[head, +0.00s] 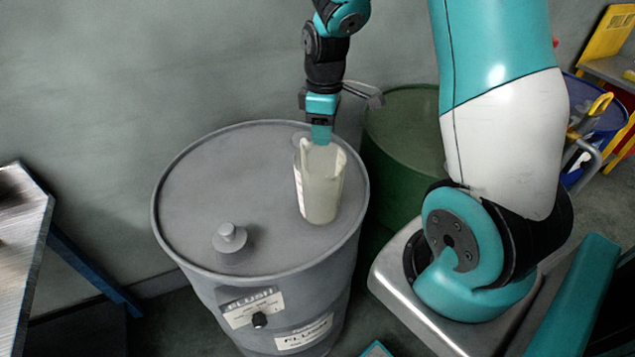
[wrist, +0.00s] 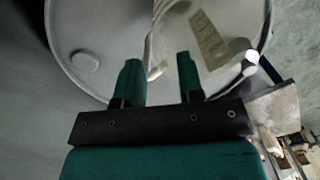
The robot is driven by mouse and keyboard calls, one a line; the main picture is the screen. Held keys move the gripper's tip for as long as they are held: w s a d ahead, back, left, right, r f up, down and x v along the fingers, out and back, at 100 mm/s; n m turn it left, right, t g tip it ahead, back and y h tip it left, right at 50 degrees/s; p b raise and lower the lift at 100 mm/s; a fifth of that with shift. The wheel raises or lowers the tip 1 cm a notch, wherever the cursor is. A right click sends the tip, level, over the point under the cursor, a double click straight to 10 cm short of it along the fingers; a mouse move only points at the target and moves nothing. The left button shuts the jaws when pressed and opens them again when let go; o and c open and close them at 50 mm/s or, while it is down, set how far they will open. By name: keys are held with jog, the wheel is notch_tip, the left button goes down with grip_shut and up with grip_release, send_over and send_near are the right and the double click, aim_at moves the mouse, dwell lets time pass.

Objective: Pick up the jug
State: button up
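The jug (head: 323,190) is translucent and whitish and stands upright on top of the grey drum (head: 200,190), near its right side. In the wrist view the jug (wrist: 198,75) shows a tan marked strip, and its pale handle (wrist: 153,62) lies between my two fingers. My gripper (head: 320,138) points down at the jug's rim on the handle side. In the wrist view my gripper (wrist: 158,60) has its teal fingers apart, with a gap visible around the handle. Whether a finger touches the jug cannot be told.
A small capped bung (head: 229,238) stands up from the drum's top at front left. A green drum (head: 400,130) is behind right. A metal-topped table (head: 22,225) is at the left edge. A blue bin with tools (head: 590,110) is at far right. The wall is close behind.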

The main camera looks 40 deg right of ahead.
aim_at(323, 162)
jog(key=shift+w+d+f+p, duration=0.1)
jog(key=shift+f+p, duration=0.35)
jog(key=shift+f, duration=1)
jog(key=shift+d+f+p, duration=0.1)
jog(key=shift+f+p, duration=0.3)
jog(key=shift+f, duration=1.05)
grip_shut()
